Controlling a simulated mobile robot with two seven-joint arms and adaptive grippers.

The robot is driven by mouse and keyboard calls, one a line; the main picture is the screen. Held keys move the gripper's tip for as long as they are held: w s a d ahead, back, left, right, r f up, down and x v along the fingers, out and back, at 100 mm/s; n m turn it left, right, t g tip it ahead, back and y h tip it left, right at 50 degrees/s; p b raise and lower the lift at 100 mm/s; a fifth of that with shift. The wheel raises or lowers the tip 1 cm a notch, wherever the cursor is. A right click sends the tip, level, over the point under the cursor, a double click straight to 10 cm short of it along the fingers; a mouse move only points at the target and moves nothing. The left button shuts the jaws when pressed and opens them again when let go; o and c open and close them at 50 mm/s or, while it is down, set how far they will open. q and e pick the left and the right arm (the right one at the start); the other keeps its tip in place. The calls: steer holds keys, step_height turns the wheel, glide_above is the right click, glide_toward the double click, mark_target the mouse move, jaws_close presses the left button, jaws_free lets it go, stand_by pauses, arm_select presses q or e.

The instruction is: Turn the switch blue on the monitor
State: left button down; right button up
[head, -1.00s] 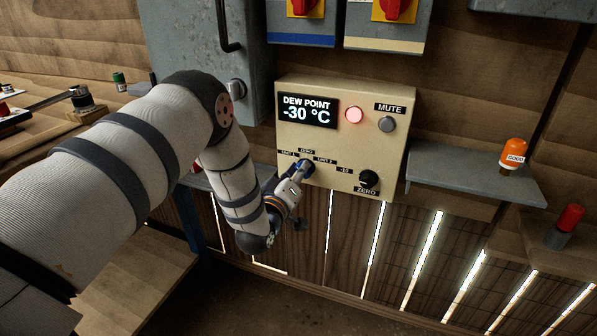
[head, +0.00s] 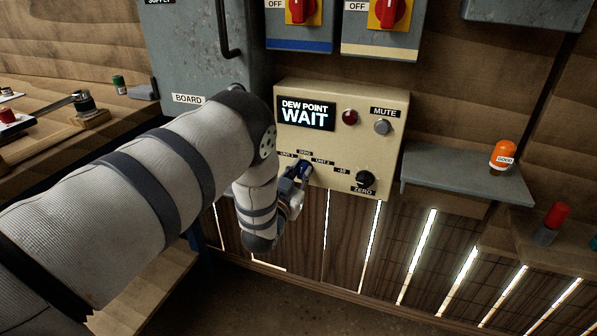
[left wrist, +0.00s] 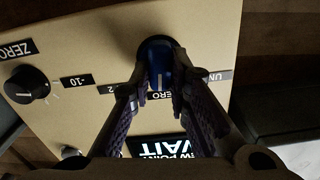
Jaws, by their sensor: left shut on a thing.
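The monitor (head: 330,150) is a beige box on the wall with a black display (head: 306,114) reading "DEW POINT WAIT". Its blue switch (left wrist: 157,55) sits below the display, amid the labels UNIT 1, ZERO and UNIT 2. My left gripper (left wrist: 158,80) is shut on the blue switch, with a finger on each side of it. A white line on the switch points roughly toward the ZERO label in the left wrist view. In the head view the gripper (head: 296,172) partly hides the switch. My right gripper is not in view.
The monitor also has a dark red lamp (head: 350,117), a grey MUTE button (head: 382,127) and a black ZERO knob (head: 365,180). A grey shelf (head: 450,175) with an orange-capped item (head: 503,155) is to the right. A grey cabinet (head: 185,50) stands upper left.

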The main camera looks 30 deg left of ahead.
arm_select(q)
steer(key=m, duration=0.4)
steer(key=shift+d+m, duration=0.2)
steer(key=shift+m, duration=0.1)
steer(key=shift+f+m, duration=0.1)
steer(key=shift+m, duration=1.8)
steer(key=c, duration=1.5)
jaws_free()
steer(key=v, duration=1.2)
